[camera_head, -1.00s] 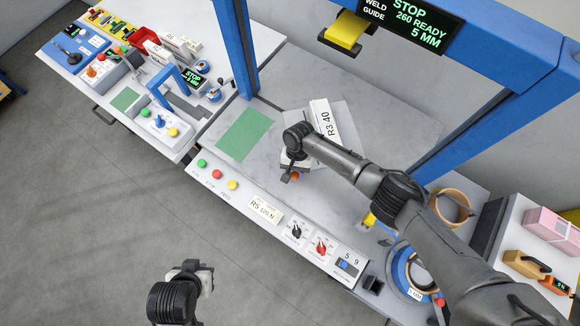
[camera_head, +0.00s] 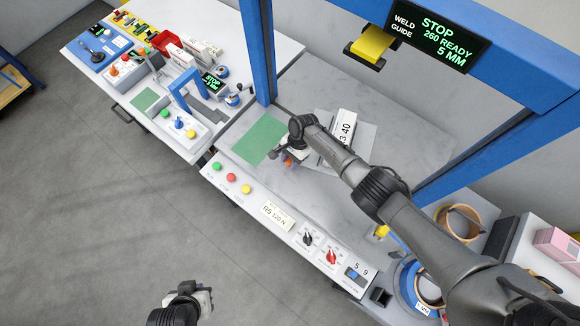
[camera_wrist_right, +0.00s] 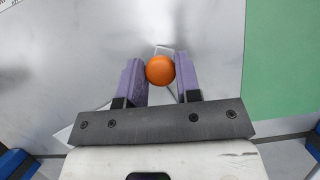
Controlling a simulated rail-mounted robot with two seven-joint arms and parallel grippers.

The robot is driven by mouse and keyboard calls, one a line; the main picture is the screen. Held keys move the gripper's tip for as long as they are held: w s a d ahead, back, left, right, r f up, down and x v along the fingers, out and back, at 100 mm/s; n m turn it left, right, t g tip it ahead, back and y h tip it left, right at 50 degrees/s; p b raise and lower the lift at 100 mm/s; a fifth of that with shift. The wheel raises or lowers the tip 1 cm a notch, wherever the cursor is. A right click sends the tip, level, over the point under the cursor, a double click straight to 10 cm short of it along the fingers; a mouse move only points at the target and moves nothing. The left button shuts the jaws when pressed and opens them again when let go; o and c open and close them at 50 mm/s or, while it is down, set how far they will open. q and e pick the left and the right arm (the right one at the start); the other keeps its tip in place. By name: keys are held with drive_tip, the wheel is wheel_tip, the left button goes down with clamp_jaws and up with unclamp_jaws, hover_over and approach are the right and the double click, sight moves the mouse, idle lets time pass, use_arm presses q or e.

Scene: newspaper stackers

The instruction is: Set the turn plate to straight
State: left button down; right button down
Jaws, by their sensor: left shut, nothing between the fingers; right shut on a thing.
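The turn plate (camera_head: 363,136) looks like a grey plate on the grey worktop, with a white label ending in "40", partly covered by my right arm. An orange ball knob (camera_wrist_right: 160,70) sits between the purple fingers of my right gripper (camera_wrist_right: 161,80), which is shut on it. In the head view the right gripper (camera_head: 289,160) is beside the green mat's (camera_head: 258,139) lower right corner; the knob shows only as a small orange spot there. How the knob joins the plate is hidden. My left gripper (camera_head: 205,298) is shut and empty over the floor at the bottom.
A front panel has green, red and yellow buttons (camera_head: 231,178), a label and two switches (camera_head: 331,257). A blue frame post (camera_head: 258,50) stands behind. A screen (camera_head: 438,36) reads "STOP 260 READY 5 MM". A side bench (camera_head: 226,28) holds several devices.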

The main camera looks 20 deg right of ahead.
drive_tip(key=w+m+b, duration=0.2)
drive_tip(key=w, duration=0.2)
drive_tip(key=shift+a+f+t, duration=0.1)
drive_tip(key=shift+t, duration=0.3)
drive_tip(key=shift+w+m+t+b, duration=0.3)
drive_tip(key=shift+w+m+b, duration=0.6)
drive_tip(key=shift+w, duration=0.3)
drive_tip(key=shift+w+d, duration=0.15)
drive_tip(key=shift+d, duration=0.05)
drive_tip(key=c, duration=1.2)
unclamp_jaws()
drive_tip(key=o, duration=0.3)
drive_tip(key=shift+w+d, duration=0.1)
drive_tip(key=shift+w, duration=0.05)
drive_tip(key=shift+o, duration=0.3)
